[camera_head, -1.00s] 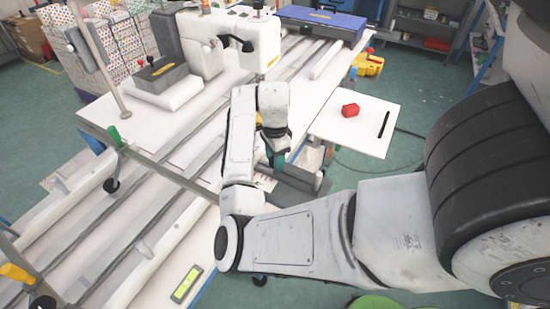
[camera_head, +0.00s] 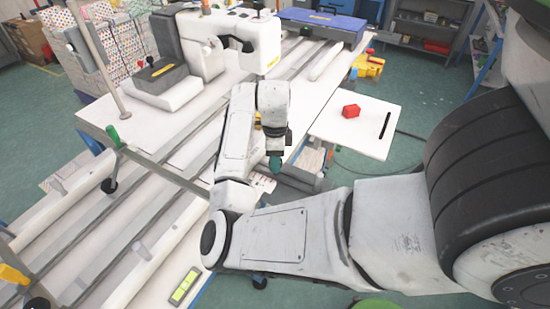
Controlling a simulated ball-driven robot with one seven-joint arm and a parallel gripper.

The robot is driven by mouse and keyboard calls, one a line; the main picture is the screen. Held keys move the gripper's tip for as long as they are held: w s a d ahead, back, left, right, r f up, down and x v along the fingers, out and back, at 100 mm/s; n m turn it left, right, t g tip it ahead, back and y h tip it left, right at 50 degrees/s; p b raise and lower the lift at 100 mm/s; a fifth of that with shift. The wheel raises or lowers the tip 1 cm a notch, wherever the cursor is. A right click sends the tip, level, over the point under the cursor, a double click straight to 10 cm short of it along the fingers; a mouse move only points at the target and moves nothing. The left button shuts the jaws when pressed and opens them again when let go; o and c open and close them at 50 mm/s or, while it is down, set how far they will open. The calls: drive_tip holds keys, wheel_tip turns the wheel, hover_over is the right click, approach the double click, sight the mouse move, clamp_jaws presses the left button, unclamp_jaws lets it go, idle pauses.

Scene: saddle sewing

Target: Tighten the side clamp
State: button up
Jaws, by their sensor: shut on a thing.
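My gripper (camera_head: 275,148) points down at the right edge of the long white sewing table (camera_head: 185,150), just left of the small white side shelf. It is shut on a small teal-green piece (camera_head: 275,164), which may be the handle of the side clamp. The fingers are small and dark here. The clamp's body and jaws cannot be made out, and my arm hides part of the table edge beside it. Another green handle (camera_head: 112,136) stands on a bar at the table's left edge, far from my gripper.
The white side shelf (camera_head: 340,137) carries a red block (camera_head: 351,111) and a black pen-like stick (camera_head: 385,126). A white sewing machine (camera_head: 225,45) stands at the back of the table. A blue case (camera_head: 322,24) lies behind it. Green floor is open at the right.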

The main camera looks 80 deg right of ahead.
drive_tip(key=o, duration=1.1)
drive_tip(key=shift+c, duration=0.2)
drive_tip(key=shift+r, duration=0.1)
wheel_tip(320, 180, up, 11)
drive_tip(key=shift+f, duration=0.2)
drive_tip(key=shift+s+d, duration=0.1)
